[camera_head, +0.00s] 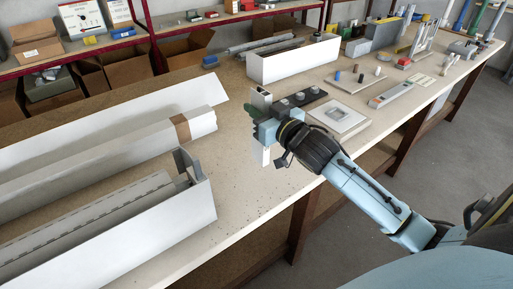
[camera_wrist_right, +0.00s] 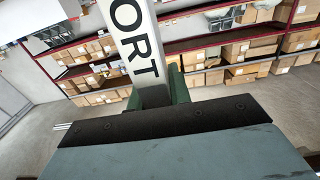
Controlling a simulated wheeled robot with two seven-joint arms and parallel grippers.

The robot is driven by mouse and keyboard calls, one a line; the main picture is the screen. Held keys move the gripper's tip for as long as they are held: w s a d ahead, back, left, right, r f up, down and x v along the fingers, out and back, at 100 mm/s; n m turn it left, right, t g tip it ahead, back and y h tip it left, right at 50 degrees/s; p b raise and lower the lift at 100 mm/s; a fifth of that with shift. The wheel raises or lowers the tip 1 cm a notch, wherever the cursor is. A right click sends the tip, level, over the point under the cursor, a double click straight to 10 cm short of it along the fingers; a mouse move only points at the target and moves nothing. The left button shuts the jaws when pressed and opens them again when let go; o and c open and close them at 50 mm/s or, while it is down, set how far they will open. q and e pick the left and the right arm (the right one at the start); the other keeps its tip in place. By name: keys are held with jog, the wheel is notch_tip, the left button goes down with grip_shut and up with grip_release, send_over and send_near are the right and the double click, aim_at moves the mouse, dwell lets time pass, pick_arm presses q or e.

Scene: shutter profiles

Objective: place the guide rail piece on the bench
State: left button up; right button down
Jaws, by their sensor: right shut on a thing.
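My right gripper (camera_head: 264,130) is over the bench (camera_head: 235,190), near its front edge. It is shut on the guide rail piece (camera_head: 261,98), a short pale channel held upright. One end sticks out above the jaws and the other below. In the right wrist view the guide rail piece (camera_wrist_right: 133,38) is a pale strip with the black letters "ORT", running up from the gripper (camera_wrist_right: 163,92). The jaws hide its middle. I cannot tell whether its lower end touches the bench. My left gripper is not in view.
Long white shutter profiles (camera_head: 105,150) fill the bench's left side. A long white box (camera_head: 293,62) stands behind the gripper. A pale square plate (camera_head: 340,117) and a dark strip (camera_head: 300,98) lie to the right, with several small parts beyond. Bare bench lies left of the gripper.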

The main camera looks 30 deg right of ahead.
notch_tip(320, 180, down, 8)
jog(key=b, duration=0.1)
jog(key=shift+r, duration=0.2)
jog(key=shift+a+f, duration=0.1)
jog(key=c, duration=1.3)
grip_release()
jog(key=s, duration=0.8)
jog(key=s+d, duration=0.1)
jog(key=s, duration=0.3)
